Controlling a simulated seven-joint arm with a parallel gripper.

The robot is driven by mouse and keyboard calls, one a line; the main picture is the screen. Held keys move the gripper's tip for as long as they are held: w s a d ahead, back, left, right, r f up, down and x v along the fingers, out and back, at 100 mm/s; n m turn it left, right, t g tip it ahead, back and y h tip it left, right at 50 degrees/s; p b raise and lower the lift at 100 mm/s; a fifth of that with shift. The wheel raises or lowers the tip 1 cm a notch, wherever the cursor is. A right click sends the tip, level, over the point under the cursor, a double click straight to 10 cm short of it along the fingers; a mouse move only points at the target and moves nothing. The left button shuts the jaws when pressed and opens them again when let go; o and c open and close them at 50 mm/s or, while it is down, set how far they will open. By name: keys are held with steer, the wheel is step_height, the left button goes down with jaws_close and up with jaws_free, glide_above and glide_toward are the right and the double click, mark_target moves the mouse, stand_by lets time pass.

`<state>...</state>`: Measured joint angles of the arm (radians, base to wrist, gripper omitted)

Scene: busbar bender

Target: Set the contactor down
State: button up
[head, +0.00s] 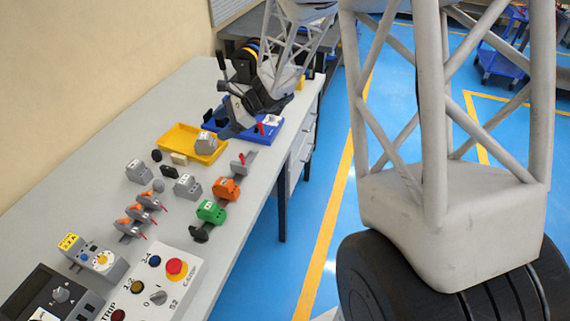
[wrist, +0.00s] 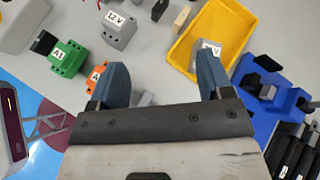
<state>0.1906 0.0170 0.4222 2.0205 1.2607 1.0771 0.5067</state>
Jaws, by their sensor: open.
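My gripper (head: 232,124) is open and hangs over the table at the trays. In the wrist view its two blue fingers (wrist: 162,78) stand wide apart with nothing held between them. A grey block with a white label ending in V (head: 206,143) sits in the yellow tray (head: 172,137). In the wrist view this block (wrist: 196,58) is partly hidden behind the right finger. Another grey block (head: 187,186), labelled 12 V in the wrist view (wrist: 118,30), stands on the bare table. I cannot tell for certain which grey block is the contactor.
A blue tray (head: 251,137) with dark parts lies beside the yellow one. An orange block (head: 226,189), a green block (head: 211,212) labelled A1 and a grey part with a red lever (head: 242,162) line the table's right side. Control boxes (head: 160,284) fill the front.

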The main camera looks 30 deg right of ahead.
steer(key=s+d+r+n+h, duration=0.1)
steer(key=s+r+n+h, duration=0.2)
steer(key=s, duration=0.9)
steer(key=s+d+r+n+h, duration=0.1)
steer(key=s+r+n+h, duration=0.3)
steer(key=s+n, duration=0.5)
steer(key=s+r+n+h, duration=0.4)
steer(key=s+r+n, duration=0.2)
steer(key=s, duration=0.9)
steer(key=shift+s+d+r+g, duration=0.15)
steer(key=shift+d+r+g, duration=0.25)
steer(key=shift+r, duration=0.15)
